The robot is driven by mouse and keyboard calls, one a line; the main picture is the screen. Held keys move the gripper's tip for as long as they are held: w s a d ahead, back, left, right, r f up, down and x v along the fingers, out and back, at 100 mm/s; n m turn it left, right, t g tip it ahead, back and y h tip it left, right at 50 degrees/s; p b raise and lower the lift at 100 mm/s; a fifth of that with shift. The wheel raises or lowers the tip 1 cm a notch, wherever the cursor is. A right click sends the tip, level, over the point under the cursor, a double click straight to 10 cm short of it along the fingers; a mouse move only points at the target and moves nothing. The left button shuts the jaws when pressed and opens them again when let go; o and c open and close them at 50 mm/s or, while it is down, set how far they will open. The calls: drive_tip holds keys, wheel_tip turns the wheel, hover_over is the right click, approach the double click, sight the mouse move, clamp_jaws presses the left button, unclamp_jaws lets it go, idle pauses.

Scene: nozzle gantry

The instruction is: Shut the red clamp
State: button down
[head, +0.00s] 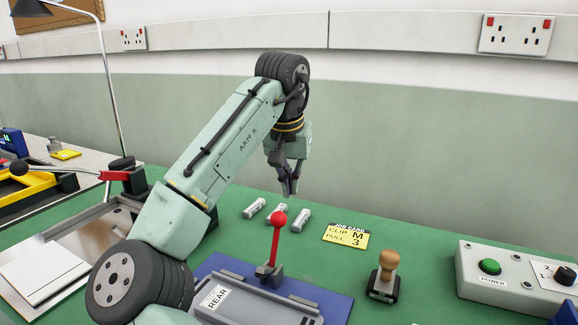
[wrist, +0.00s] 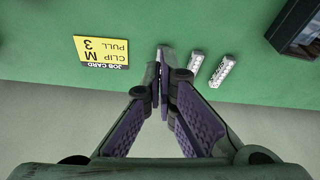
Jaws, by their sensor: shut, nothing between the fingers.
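An upright red lever with a red ball knob (head: 277,235) stands on a small grey mount at the back of a grey fixture on a blue base plate (head: 338,302). The fixture carries a label reading REAR. I cannot tell from the labels which one is named the red clamp. My gripper (head: 289,190) points down above the green bench, behind the upright lever and apart from it. Its fingertips are together and empty, as the wrist view also shows (wrist: 162,55).
Small silver pieces (head: 254,208) lie on the bench near the upright lever. A yellow job card (head: 346,235) reads CLIP M, PULL 3. A wooden-handled stamp (head: 385,275) and a control box (head: 510,278) stand at the right. My arm crosses the left-centre.

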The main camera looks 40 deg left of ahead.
drive_tip(key=shift+s+d+f+p, duration=0.35)
drive_tip(key=shift+s+f, duration=0.2)
drive_tip(key=shift+s, duration=0.25)
drive_tip(key=shift+s+d+f+p, duration=0.3)
drive_tip(key=shift+s+f, duration=0.25)
drive_tip(key=shift+s, duration=0.2)
